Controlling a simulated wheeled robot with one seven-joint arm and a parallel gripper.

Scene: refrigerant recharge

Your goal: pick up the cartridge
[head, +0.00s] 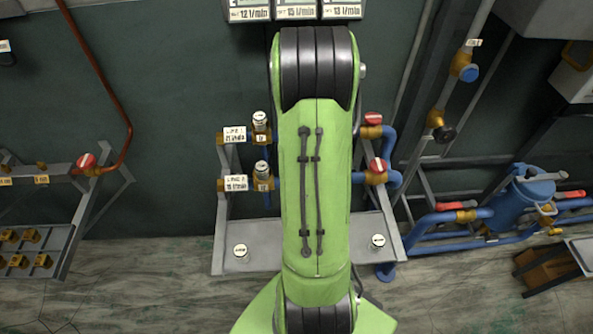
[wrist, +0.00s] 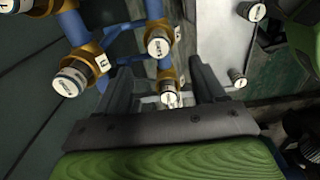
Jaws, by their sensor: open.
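Several small metal cylinders with white labelled tops could be the cartridge; I cannot tell which one is meant. In the head view, one cylinder (head: 240,251) stands on the left of the grey shelf (head: 228,266) and another (head: 378,241) on its right. Two more, an upper one (head: 260,119) and a lower one (head: 262,168), sit in brass fittings. In the wrist view my gripper (wrist: 165,88) is open, with a white-topped cylinder (wrist: 171,100) showing between its fingers, apparently beyond them. My arm hides the gripper and the shelf's middle in the head view.
Brass fittings with red-handled valves (head: 376,166) and blue pipes are above the shelf. A blue tank (head: 525,195) with pipes stands at the right. A rack (head: 28,250) with brass parts is at the left. Bare floor shows left of the shelf.

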